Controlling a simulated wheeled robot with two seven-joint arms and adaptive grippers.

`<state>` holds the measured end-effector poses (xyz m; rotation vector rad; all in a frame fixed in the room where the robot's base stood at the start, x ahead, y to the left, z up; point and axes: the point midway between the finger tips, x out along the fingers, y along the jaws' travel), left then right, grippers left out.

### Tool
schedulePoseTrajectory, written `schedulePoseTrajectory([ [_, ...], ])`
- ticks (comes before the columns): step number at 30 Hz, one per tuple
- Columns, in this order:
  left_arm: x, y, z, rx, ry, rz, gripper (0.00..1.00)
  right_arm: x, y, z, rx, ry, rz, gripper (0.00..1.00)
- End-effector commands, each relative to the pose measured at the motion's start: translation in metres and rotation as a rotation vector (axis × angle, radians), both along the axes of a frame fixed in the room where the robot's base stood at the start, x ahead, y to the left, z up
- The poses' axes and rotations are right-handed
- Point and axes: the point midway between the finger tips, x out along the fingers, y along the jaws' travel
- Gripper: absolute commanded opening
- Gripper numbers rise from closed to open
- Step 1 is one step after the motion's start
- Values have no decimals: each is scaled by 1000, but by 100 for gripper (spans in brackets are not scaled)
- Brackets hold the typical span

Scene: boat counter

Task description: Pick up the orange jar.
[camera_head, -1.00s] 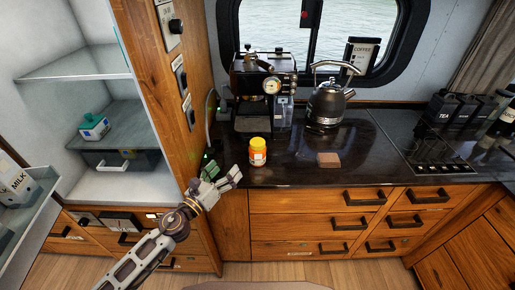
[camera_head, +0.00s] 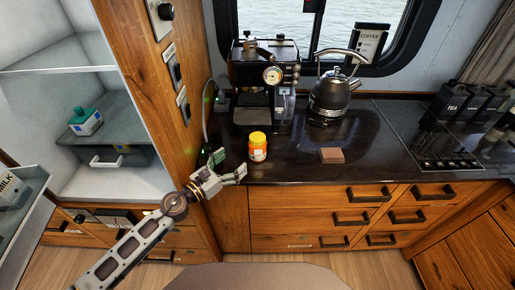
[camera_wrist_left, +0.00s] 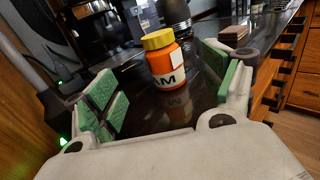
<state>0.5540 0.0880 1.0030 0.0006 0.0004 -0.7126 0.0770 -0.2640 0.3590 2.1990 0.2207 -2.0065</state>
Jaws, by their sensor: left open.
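The orange jar (camera_head: 257,147) with a yellow lid stands upright on the dark counter, in front of the coffee machine. In the left wrist view the jar (camera_wrist_left: 168,62) stands ahead, between the two green-padded fingers and beyond their tips. My left gripper (camera_head: 230,166) is at the counter's front edge, left of the jar and nearer to me. Its jaws are open and empty, and apart from the jar. My right gripper is in neither view.
A coffee machine (camera_head: 264,80) and a kettle (camera_head: 331,97) stand behind the jar. A wooden cabinet wall (camera_head: 170,115) rises close on the left. The counter between jar and block is clear.

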Motion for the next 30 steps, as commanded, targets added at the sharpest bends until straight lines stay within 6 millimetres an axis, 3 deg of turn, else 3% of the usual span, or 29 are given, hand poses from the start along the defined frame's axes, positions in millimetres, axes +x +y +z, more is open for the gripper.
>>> schedulePoseTrajectory([
  [30,62,-54,0,-1,-1,0,84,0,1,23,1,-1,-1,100],
])
